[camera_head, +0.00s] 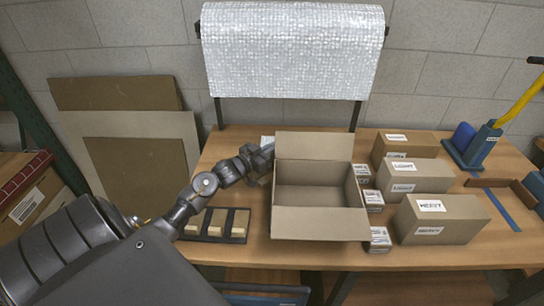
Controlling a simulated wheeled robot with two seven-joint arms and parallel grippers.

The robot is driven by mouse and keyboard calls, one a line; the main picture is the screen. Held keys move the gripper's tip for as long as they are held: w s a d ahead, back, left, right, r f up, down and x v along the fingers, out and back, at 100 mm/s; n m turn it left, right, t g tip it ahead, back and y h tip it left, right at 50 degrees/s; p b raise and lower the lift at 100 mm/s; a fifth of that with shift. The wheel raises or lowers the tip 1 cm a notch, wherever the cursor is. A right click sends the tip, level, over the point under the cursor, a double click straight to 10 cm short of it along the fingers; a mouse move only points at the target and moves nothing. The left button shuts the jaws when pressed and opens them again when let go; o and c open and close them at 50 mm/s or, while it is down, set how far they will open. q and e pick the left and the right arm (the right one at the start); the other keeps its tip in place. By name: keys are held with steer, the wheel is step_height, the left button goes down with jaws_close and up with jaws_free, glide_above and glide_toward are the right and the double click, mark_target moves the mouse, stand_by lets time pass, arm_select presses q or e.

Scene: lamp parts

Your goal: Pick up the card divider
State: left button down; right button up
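No thing in view can be named the card divider with certainty. A low brown card-like piece (525,196) stands at the far right of the table, beside a blue strip; it could be the divider. My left arm comes in from the lower left. My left gripper (264,165) is at the left wall of the open cardboard box (308,187). Its fingers are too small and dark to show whether they are open, or whether they hold anything. The box looks empty, with its flaps folded out. My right gripper is not in view.
Several labelled cartons (440,220) and small boxes (379,239) stand right of the open box. A dark tray (218,235) with pale blocks lies at left. A bubble-wrap roll (292,50) hangs behind.

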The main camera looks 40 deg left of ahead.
arm_select(q)
steer(key=s+a+b, duration=0.4)
steer(key=s+a, duration=0.7)
steer(key=a, duration=0.3)
steer(key=shift+a, duration=0.15)
